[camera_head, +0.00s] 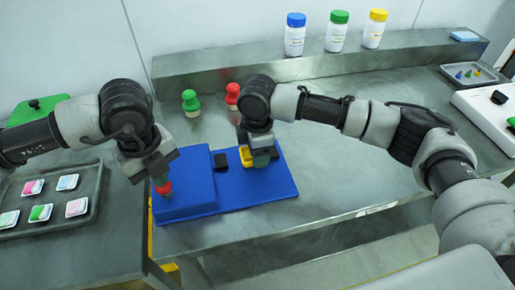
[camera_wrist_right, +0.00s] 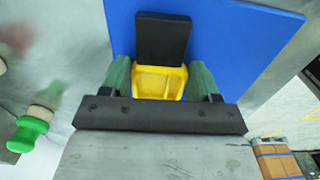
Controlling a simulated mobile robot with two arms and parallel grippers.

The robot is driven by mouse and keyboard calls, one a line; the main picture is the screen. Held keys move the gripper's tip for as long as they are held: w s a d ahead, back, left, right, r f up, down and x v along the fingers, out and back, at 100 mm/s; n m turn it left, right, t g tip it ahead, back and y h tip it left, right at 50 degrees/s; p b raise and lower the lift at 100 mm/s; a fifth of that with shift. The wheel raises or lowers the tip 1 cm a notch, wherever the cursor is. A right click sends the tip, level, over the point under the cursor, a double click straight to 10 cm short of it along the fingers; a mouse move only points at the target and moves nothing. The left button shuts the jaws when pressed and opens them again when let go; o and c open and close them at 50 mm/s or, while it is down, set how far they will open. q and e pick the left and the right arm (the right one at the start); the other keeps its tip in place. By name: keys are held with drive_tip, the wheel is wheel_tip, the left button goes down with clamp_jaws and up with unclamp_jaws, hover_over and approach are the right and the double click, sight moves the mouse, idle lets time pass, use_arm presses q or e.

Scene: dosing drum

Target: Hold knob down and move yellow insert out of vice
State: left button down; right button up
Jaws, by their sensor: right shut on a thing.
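The yellow insert (camera_head: 246,156) is between the green fingers of my right gripper (camera_head: 260,158), above the blue base. In the right wrist view the insert (camera_wrist_right: 160,82) sits between both fingertips, and this gripper is shut on it. A black block (camera_head: 220,160), perhaps part of the vice, stands on the base left of the insert. In the head view a strip of blue shows between them. The red knob (camera_head: 163,187) is at the front left of the blue base, directly under my left gripper (camera_head: 160,178). The fingertips there are too small to read.
The blue base (camera_head: 275,185) lies near the bench's front edge. A green-topped piece (camera_head: 190,103) and a red-topped piece (camera_head: 233,95) stand behind it. Bottles, such as the blue-capped one (camera_head: 295,35), stand on the back ledge. A tray (camera_head: 85,215) lies left.

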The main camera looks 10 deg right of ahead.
use_arm(q)
drive_tip(key=shift+s+f, duration=0.1)
drive_tip(key=shift+f, duration=0.1)
use_arm(e)
drive_tip(key=shift+r, duration=3)
drive_tip(key=shift+c, duration=0.4)
use_arm(q)
drive_tip(key=shift+r, duration=3.5)
drive_tip(key=shift+r, duration=0.1)
drive_tip(key=shift+r, duration=2.4)
use_arm(e)
drive_tip(key=shift+f, duration=0.1)
